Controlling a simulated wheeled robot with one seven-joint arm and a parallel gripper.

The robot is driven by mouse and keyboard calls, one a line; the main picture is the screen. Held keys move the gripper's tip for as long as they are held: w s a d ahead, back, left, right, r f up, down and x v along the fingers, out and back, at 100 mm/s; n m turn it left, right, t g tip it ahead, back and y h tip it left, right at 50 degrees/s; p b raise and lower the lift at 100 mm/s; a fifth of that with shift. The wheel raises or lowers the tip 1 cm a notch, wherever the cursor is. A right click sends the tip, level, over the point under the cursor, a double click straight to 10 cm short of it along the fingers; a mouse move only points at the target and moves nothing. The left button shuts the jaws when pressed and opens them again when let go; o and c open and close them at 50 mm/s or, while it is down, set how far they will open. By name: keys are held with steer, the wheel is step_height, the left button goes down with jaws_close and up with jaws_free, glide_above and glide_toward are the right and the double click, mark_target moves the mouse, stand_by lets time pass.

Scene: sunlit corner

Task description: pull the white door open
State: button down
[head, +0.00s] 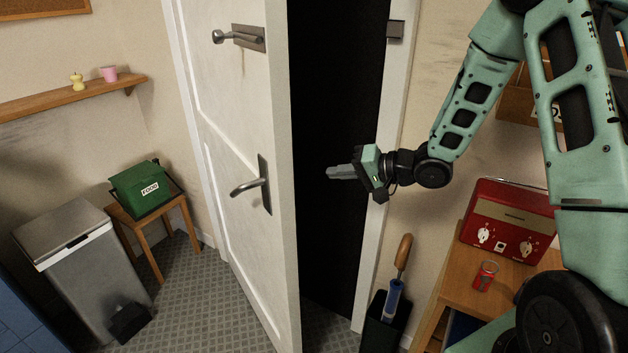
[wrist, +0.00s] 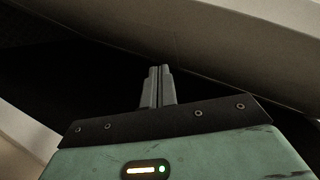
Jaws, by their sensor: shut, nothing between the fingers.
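The white door (head: 232,130) stands ajar in the head view, with a dark gap between its free edge and the frame on the right. Its lever handle (head: 250,186) is on the face toward me, and a bolt (head: 240,37) sits higher up. My gripper (head: 330,172) is shut and empty, in front of the dark gap to the right of the door's edge. The handle is to its left, apart from it. In the wrist view the closed fingers (wrist: 158,75) point at the dark gap, with a pale surface, apparently the door (wrist: 230,40), above them.
A grey pedal bin (head: 78,270) and a small wooden table with a green box (head: 142,190) stand left of the door. A dark holder (head: 385,322) with a wooden-handled tool stands right of the gap. A red radio (head: 507,222) sits on a wooden table at right.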

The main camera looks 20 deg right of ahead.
steer(key=s+d+m+y, duration=0.2)
steer(key=s+d+y, duration=0.2)
steer(key=y, duration=0.1)
steer(key=w+a+p, duration=0.3)
steer(key=w+a, duration=0.1)
steer(key=a, duration=0.7)
steer(key=shift+a+r, duration=0.15)
steer(key=shift+a, duration=0.25)
